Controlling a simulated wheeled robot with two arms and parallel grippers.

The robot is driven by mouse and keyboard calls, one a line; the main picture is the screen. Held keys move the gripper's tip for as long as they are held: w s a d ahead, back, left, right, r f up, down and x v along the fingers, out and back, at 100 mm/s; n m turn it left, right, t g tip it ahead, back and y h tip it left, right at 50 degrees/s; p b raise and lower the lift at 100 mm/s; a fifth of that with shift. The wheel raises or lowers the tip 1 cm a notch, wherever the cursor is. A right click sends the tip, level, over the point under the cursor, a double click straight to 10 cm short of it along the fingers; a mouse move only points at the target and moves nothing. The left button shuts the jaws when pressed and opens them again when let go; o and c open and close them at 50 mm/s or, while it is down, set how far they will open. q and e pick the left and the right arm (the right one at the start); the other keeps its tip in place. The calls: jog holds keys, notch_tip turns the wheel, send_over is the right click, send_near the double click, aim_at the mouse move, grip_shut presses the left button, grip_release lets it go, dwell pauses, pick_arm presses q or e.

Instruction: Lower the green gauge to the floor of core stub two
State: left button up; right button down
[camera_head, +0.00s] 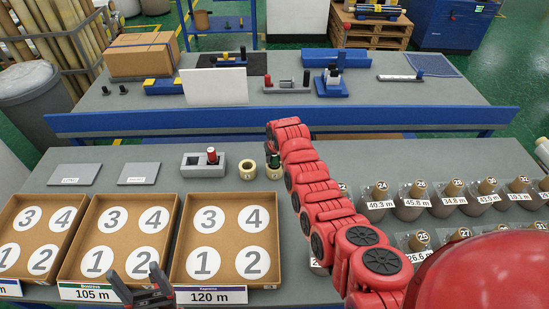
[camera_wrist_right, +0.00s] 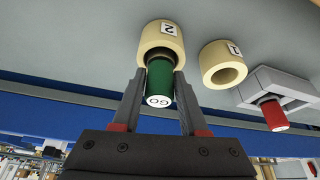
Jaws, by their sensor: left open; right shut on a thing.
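The green gauge (camera_wrist_right: 160,82), with "GO" on its white end, is between the fingers of my right gripper (camera_wrist_right: 158,100), which is shut on it. In the head view the green gauge (camera_head: 274,161) shows just above core stub two (camera_head: 274,173). Core stub two (camera_wrist_right: 162,38) is a cream ring labelled 2 in the right wrist view. The gauge overlaps its mouth and appears partly inside; its depth is hidden. Core stub one (camera_head: 247,169) stands beside it, empty. My left gripper (camera_head: 147,285) is open and empty at the front edge of the trays.
A grey holder (camera_head: 191,162) with a red gauge (camera_head: 212,155) stands left of the stubs. Trays with numbered circles (camera_head: 222,278) fill the front left. Wrapped rolls (camera_head: 408,212) stand at the right. A blue rail (camera_head: 200,122) runs behind.

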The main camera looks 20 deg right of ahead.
jog(key=shift+f, duration=0.3)
jog(key=shift+c, duration=1.8)
grip_release()
jog(key=shift+r, duration=0.1)
jog(key=p+v, duration=0.2)
jog(key=v, duration=1.5)
jog(key=shift+r, duration=0.2)
